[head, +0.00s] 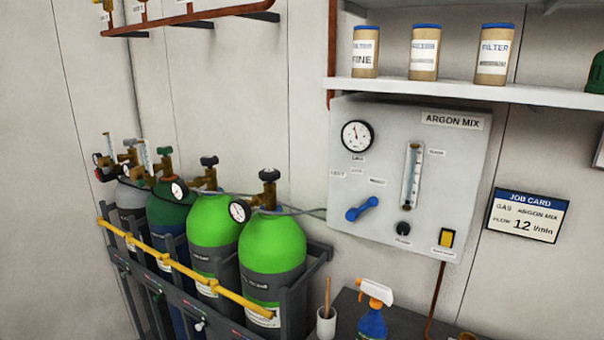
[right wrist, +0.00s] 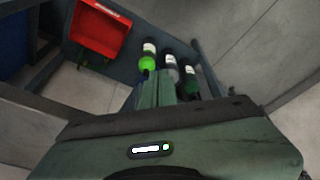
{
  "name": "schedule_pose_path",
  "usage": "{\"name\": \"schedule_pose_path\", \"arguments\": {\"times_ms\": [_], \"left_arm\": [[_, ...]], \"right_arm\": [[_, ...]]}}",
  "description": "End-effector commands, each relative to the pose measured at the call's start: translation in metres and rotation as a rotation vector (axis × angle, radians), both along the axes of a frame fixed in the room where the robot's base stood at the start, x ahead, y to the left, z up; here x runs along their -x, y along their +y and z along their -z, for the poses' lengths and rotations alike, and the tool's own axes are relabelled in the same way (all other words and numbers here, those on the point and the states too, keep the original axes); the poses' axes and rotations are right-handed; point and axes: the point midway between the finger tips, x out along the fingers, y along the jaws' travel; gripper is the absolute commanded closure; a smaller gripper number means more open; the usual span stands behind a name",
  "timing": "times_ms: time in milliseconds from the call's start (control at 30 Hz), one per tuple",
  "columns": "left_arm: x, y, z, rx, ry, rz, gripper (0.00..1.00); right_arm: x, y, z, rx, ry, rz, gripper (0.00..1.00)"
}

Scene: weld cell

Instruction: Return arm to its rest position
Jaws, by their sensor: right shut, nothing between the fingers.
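My right gripper (right wrist: 154,88) shows in the right wrist view, its two green fingers together with nothing between them. It is in the air, apart from the things beyond it. Neither of my arms shows in the head view, and my left gripper is in no view. The grey argon mix panel (head: 408,215) hangs on the wall in the head view, with a round gauge (head: 357,136), a flow tube (head: 412,176), a blue lever handle (head: 361,208), a black knob (head: 403,229) and a yellow switch (head: 447,238).
Gas cylinders (head: 272,245) stand behind a yellow bar (head: 175,266) at left. A shelf (head: 450,92) with filter cans runs above the panel. A spray bottle (head: 373,310) and a white cup (head: 326,322) stand below. The right wrist view shows a red bin (right wrist: 100,30) and several bottles (right wrist: 148,58).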

Motion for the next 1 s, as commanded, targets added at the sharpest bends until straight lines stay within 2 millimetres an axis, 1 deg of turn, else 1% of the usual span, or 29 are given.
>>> {"name": "schedule_pose_path", "arguments": {"times_ms": [33, 67, 167, 200, 267, 300, 333, 367, 400, 467, 500, 567, 600, 667, 700, 800, 900, 1000], "left_arm": [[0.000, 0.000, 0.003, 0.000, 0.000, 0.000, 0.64], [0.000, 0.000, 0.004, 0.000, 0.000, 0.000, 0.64], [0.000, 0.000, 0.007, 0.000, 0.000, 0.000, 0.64], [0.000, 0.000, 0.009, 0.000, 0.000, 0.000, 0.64], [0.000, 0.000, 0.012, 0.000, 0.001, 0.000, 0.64], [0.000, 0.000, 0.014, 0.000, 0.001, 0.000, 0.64], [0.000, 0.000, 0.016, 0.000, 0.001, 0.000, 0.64], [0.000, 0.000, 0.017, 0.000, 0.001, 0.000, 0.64], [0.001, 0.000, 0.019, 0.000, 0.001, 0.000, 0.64], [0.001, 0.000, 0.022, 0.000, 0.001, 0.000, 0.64], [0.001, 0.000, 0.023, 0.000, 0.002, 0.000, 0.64], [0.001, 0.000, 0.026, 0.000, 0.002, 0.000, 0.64], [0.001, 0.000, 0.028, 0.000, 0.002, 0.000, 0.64], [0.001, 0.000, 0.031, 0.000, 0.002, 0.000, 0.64], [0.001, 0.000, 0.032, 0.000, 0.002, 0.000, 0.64], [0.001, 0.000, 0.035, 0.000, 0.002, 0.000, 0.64], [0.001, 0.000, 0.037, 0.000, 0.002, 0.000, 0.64], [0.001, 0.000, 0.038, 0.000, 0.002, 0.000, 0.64]], "right_arm": [[0.000, 0.000, 0.020, 0.001, 0.011, -0.001, 1.00], [0.000, 0.001, 0.031, 0.001, 0.016, -0.002, 1.00], [0.002, 0.001, 0.074, 0.002, 0.033, -0.004, 1.00], [0.004, 0.001, 0.094, 0.003, 0.040, -0.006, 1.00], [0.010, 0.000, 0.127, 0.005, 0.053, -0.008, 1.00], [0.015, 0.000, 0.150, 0.006, 0.061, -0.010, 1.00], [0.020, -0.001, 0.166, 0.006, 0.068, -0.011, 1.00], [0.026, -0.002, 0.183, 0.007, 0.075, -0.012, 1.00], [0.034, -0.003, 0.204, 0.008, 0.085, -0.014, 1.00], [0.049, -0.005, 0.234, 0.010, 0.097, -0.017, 1.00], [0.060, -0.007, 0.254, 0.011, 0.107, -0.019, 1.00], [0.078, -0.009, 0.281, 0.012, 0.120, -0.022, 1.00], [0.092, -0.012, 0.298, 0.014, 0.129, -0.025, 1.00], [0.112, -0.015, 0.320, 0.016, 0.141, -0.028, 1.00], [0.126, -0.018, 0.333, 0.017, 0.150, -0.030, 1.00], [0.157, -0.024, 0.357, 0.019, 0.165, -0.033, 1.00], [0.180, -0.028, 0.371, 0.021, 0.175, -0.036, 1.00], [0.194, -0.031, 0.377, 0.022, 0.180, -0.038, 1.00]]}}
